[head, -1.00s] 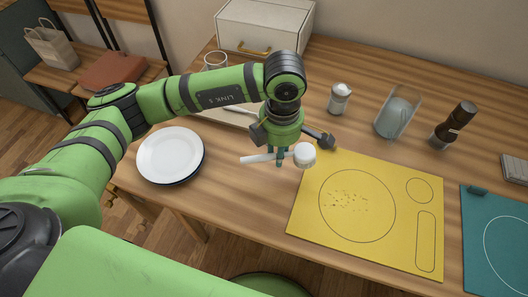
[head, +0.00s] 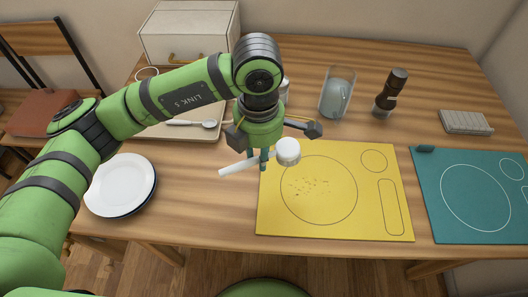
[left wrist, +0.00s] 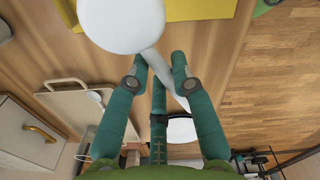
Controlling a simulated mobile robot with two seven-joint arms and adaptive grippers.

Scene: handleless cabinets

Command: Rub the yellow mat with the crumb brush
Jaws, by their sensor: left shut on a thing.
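The crumb brush has a round white head (head: 288,151) and a pale handle (head: 238,166). My left gripper (head: 263,160) is shut on the handle and points down. The yellow mat (head: 385,222) lies flat on the table, with outlined shapes and small crumbs inside its large circle. The brush head overlaps the mat's upper left part in the head view and seems held above it. In the left wrist view the brush head (left wrist: 124,24) covers part of the mat's edge (left wrist: 205,9), and the handle (left wrist: 166,74) runs between the fingers. My right gripper is not in view.
White plates (head: 120,186) stand left on the table (head: 200,222). A tray with a spoon (head: 190,124) lies behind my arm. A glass (head: 337,92), a dark mill (head: 391,93) and a grey block (head: 466,122) stand behind the mats. A teal mat (head: 432,205) lies right.

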